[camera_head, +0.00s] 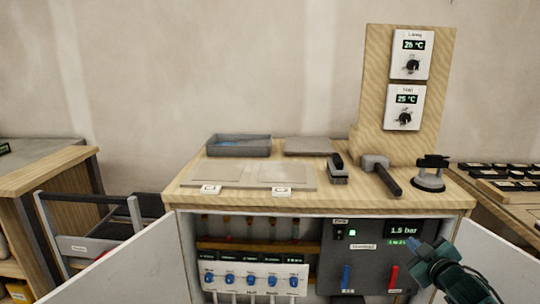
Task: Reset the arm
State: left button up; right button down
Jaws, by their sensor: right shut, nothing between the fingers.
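My right gripper (430,251) is in the lower right of the head view, in front of the open cabinet and close to its pressure panel. It is shut and empty. Its arm comes in from the bottom right. My left gripper does not show. On the wooden bench top (235,198) lie two pale tiles on a board (247,174), a brush (338,168), a mallet (381,174) and a suction lifter (431,173).
The cabinet's left door (150,262) and right door (490,257) stand open. Inside are blue valves (251,280) and a panel with red and blue levers reading 1.5 bar (404,231). A tray (239,145) and thermostats (410,55) are behind. A cart (95,240) stands left.

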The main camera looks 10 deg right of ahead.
jog(key=s+a+f+g+y, duration=0.1)
jog(key=s+a+f, duration=0.3)
jog(key=a, duration=0.2)
jog(key=s+a+f+y, duration=0.2)
jog(key=s+a+f, duration=0.2)
jog(key=a, duration=0.3)
jog(key=s+a+f+g+y, duration=0.1)
jog(key=s+a+f, duration=0.3)
jog(key=a, duration=0.2)
jog(key=s+a+m+y, duration=0.2)
jog(key=s+a, duration=0.8)
jog(key=a, duration=0.1)
pick_arm(q)
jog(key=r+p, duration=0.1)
jog(key=p, duration=0.3)
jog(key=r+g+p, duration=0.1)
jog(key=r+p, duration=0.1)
jog(key=p, duration=0.3)
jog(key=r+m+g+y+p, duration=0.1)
jog(key=p, duration=0.4)
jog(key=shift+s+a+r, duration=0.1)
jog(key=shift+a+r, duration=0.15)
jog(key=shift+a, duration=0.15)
pick_arm(e)
jog(key=s+a+r+m+g, duration=0.1)
jog(key=s+a+r+g, duration=0.1)
jog(key=r, duration=0.5)
jog(key=shift+s+a+g, duration=0.4)
jog(key=shift+s+g, duration=0.1)
jog(key=shift+s, duration=0.7)
